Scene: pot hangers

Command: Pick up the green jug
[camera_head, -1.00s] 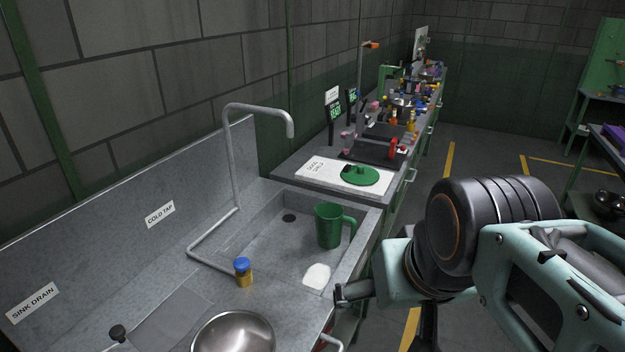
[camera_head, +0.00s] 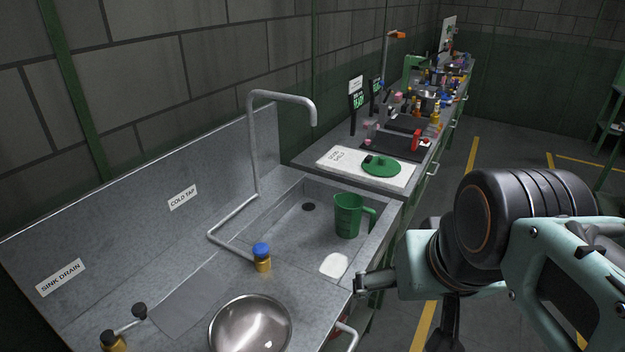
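The green jug (camera_head: 347,216) stands upright in the sink basin (camera_head: 300,234), near its right side, with its handle on the right. My gripper (camera_head: 362,284) is at the end of my pale green and black arm, in front of and below the jug in the picture, by the counter's right edge. It is apart from the jug. It is small and seen from the side, so I cannot make out whether its fingers are open or shut.
A tap pipe (camera_head: 254,145) arches over the basin. A blue-capped jar (camera_head: 262,257), a white patch (camera_head: 334,264) and a metal bowl (camera_head: 250,325) are near the basin's front. A green lid (camera_head: 381,166) lies on a white board behind. Floor on the right is open.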

